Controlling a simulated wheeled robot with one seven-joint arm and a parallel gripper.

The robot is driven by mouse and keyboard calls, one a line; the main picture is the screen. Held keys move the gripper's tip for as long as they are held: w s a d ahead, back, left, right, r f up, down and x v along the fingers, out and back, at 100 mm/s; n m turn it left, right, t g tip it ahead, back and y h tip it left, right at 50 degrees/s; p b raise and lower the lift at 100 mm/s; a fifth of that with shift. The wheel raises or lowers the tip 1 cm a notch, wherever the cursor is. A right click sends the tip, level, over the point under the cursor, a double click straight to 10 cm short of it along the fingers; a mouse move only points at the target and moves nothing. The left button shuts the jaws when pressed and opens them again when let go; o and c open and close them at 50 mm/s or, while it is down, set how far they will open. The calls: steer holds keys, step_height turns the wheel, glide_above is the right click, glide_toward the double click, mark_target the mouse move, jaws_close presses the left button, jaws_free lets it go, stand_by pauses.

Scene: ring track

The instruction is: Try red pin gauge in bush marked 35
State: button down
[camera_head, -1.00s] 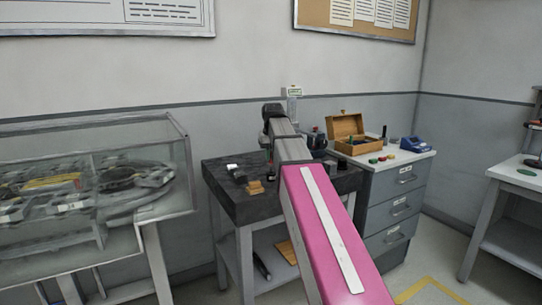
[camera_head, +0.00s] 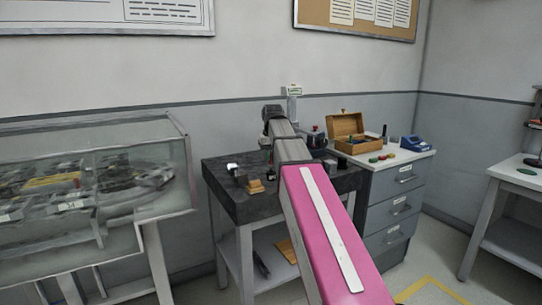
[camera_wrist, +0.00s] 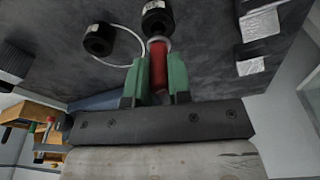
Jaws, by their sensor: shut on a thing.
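My gripper (camera_wrist: 158,85) has green fingers and is shut on the red pin gauge (camera_wrist: 158,65), over the dark stone-topped table. The pin's far end points at a black bush (camera_wrist: 156,20) at the top of the wrist view. A pale ring shows at that end; I cannot tell whether pin and bush touch. A second black bush (camera_wrist: 98,39) stands to the left, apart from the pin. No number on either bush is readable. In the head view my pink and grey arm reaches over the table (camera_head: 232,201) and hides part of it.
Shiny metal blocks (camera_wrist: 260,23) lie at the right in the wrist view. A small wooden block (camera_head: 256,187) is near the table's front edge. The drawer cabinet (camera_head: 398,205) at right carries an open wooden box (camera_head: 347,127). A glass case (camera_head: 90,180) stands at left.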

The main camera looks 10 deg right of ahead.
steer(key=shift+f, duration=0.5)
steer(key=shift+r, duration=1.8)
stand_by(1.3)
steer(key=shift+r, duration=1.95)
